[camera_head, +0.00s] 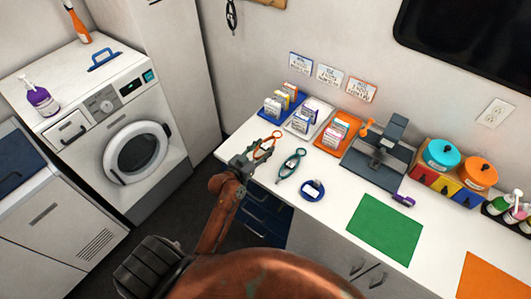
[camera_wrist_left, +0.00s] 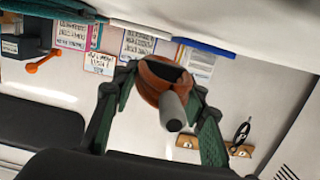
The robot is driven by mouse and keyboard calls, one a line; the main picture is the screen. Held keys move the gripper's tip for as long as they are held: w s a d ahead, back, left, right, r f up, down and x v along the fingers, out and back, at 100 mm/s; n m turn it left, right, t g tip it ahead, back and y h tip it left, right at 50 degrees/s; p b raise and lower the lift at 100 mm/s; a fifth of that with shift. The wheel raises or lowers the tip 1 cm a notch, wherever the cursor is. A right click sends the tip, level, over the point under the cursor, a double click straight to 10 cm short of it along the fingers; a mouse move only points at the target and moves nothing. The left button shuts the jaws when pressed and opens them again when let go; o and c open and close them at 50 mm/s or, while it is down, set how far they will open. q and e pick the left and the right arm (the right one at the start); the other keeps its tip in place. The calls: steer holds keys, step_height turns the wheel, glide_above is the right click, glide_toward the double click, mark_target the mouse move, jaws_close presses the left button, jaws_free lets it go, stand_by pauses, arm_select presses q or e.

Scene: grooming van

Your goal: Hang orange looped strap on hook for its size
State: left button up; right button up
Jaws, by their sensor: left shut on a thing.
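The orange looped strap (camera_head: 268,140) is at the left end of the white counter in the head view. My left gripper (camera_head: 249,160) is shut on it. In the left wrist view the orange strap (camera_wrist_left: 160,78) sits between the green-padded fingers, with a grey part of it toward the camera. A wooden hook board (camera_head: 268,3) is on the wall, cut off at the top of the head view. A black looped strap (camera_head: 231,15) hangs at its left. The board also shows in the left wrist view (camera_wrist_left: 214,147); the hook sizes cannot be read.
A teal looped strap (camera_head: 291,165) and a round blue item (camera_head: 312,190) lie on the counter (camera_head: 335,197). Blue, white and orange trays of boxes stand along the wall. A grey stand (camera_head: 380,155) is further right. A green mat (camera_head: 385,229) lies in front.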

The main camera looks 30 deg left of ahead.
arm_select(q)
steer(key=f, duration=0.2)
steer(key=w+f, duration=0.1)
steer(key=shift+d+f, duration=0.15)
steer(key=shift+d, duration=0.15)
steer(key=shift+f, duration=0.25)
steer(key=shift+f, duration=0.15)
steer(key=o, duration=1.2)
steer(key=shift+f, duration=0.1)
steer(key=s, duration=0.5)
steer(key=s+b, duration=0.1)
steer(key=s, duration=0.2)
steer(key=shift+r, duration=0.3)
